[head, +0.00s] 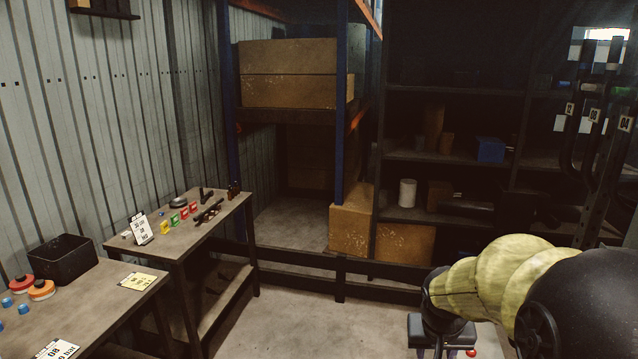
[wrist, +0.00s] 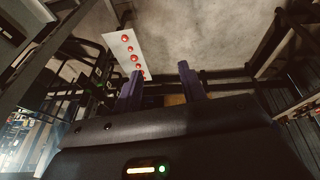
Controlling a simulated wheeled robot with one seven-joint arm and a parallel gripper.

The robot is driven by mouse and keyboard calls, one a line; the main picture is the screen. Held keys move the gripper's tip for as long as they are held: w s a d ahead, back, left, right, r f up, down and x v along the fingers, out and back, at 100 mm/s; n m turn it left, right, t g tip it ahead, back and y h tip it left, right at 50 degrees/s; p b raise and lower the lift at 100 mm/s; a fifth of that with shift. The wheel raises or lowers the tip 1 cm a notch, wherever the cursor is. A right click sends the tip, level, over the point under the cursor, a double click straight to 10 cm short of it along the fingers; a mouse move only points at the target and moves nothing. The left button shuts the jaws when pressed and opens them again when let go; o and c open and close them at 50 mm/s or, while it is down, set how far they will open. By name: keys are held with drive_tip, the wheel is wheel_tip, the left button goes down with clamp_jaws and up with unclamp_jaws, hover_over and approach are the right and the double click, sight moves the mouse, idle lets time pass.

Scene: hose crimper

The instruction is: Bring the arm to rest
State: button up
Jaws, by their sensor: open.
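My arm, with a yellow-green sleeve, shows at the lower right of the head view. In the wrist view my gripper (wrist: 160,82) has two purple fingers standing apart, with nothing between them. The gripper is away from both tables and touches nothing that I can see.
A work table (head: 185,243) with small coloured items stands at the left. A nearer table (head: 105,300) holds a black bin (head: 62,262). A low dark rail (head: 300,268) crosses before shelves with cardboard boxes (head: 288,58). A white panel with red dots (wrist: 124,48) shows near the fingers.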

drive_tip(key=s+a+f+n+y, duration=0.1)
drive_tip(key=s+a+f, duration=0.2)
drive_tip(key=s, duration=0.2)
drive_tip(key=s+a+f+n+g, duration=0.1)
drive_tip(key=s+a+f, duration=0.2)
drive_tip(key=s, duration=0.3)
drive_tip(key=shift+a+f+y, duration=0.35)
drive_tip(key=shift+a+y, duration=0.05)
drive_tip(key=shift+a, duration=0.15)
drive_tip(key=shift+c, duration=0.5)
drive_tip(key=shift+w, duration=0.15)
